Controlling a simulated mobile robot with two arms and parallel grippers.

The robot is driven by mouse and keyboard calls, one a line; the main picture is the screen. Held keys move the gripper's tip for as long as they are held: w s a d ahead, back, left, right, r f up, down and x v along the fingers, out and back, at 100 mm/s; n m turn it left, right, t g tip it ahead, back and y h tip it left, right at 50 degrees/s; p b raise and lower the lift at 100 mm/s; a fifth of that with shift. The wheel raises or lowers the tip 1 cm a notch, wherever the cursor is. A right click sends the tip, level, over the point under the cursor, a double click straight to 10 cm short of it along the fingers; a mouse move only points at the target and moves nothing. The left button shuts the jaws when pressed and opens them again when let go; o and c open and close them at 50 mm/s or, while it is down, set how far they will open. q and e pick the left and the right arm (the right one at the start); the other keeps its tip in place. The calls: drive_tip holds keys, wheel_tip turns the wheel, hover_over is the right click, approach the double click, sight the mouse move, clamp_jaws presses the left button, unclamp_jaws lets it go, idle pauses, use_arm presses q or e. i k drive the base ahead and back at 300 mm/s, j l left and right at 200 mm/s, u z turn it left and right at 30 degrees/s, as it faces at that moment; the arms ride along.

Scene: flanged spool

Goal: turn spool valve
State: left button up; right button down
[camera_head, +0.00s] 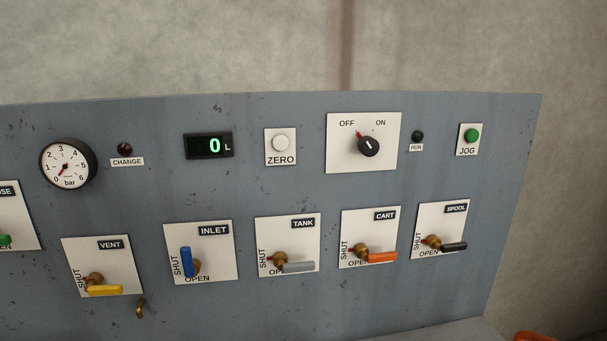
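The spool valve (432,241) is at the right end of the lower row, on a white plate labelled SPOOL (456,209). Its black handle (453,246) lies roughly horizontal, pointing right from a brass hub. SHUT is written up the plate's left side and OPEN along the bottom, partly behind the handle. Neither of my grippers shows in the head view.
Left of it on the grey panel (300,195) are the CART valve (381,257), TANK valve (297,267), INLET valve (187,261) with its blue handle upright, and VENT valve (104,290). The OFF/ON knob (369,146) is above. An orange object (535,337) shows at bottom right.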

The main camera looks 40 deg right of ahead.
sight(434, 242)
drive_tip(key=z, duration=2.1)
